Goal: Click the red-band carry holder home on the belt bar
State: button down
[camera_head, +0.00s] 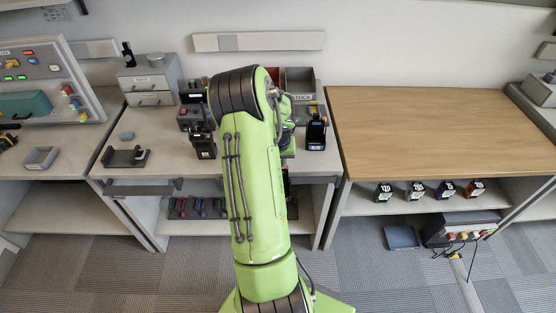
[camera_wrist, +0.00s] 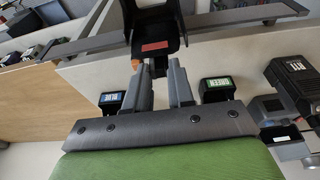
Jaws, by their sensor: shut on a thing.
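The red-band carry holder (camera_wrist: 154,47) is a black piece with a red strip, at the top middle of the wrist view. My gripper (camera_wrist: 156,66) is shut on its near end, with a grey finger on each side. The grey belt bar (camera_wrist: 236,18) runs across the upper wrist view, and the holder overlaps it there. I cannot tell whether the holder is seated on the bar, only touching it or apart. In the head view my arm hides the gripper and the holder; a grey bar (camera_head: 140,189) shows along the bench front.
A black radio (camera_wrist: 290,82) stands close on the right of the wrist view. Blue-label (camera_wrist: 110,101) and green-label (camera_wrist: 217,88) black blocks flank my fingers. The wooden bench top (camera_head: 430,125) is clear. Several batteries (camera_head: 416,190) stand on the shelf below.

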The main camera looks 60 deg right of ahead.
jog(key=shift+a+f+b, duration=0.1)
jog(key=shift+f+b, duration=0.95)
jog(key=shift+f, duration=0.15)
jog(key=c, duration=0.9)
grip_release()
jog(key=p+v, duration=0.2)
jog(key=v, duration=1.3)
jog(key=shift+r, duration=0.4)
